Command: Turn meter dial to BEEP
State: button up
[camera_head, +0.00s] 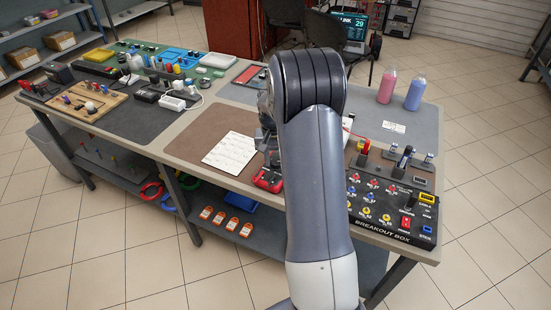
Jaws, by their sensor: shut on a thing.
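A red meter (268,181) lies at the front edge of the bench, right of a white printed sheet. Only part of it shows, since my arm covers its right side. My gripper (267,158) points down at the meter and is partly hidden behind my arm. It is shut, seemingly on the meter's dial, but the dial, its markings and its setting cannot be made out.
The white sheet (230,152) lies on a brown mat. A black breakout box (390,208) with plugs stands to the right. Pink (387,86) and blue (414,94) bottles stand at the back right. Tools and trays crowd the bench's left part.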

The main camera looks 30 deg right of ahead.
aim_at(274, 161)
jog(key=o, duration=0.7)
jog(key=shift+r, duration=0.1)
notch_tip(274, 161, up, 11)
jog(key=shift+w+a, duration=0.15)
jog(key=shift+a, duration=0.05)
jog(key=f, duration=1)
jog(key=shift+d+f, duration=0.2)
jog(key=shift+f, duration=0.45)
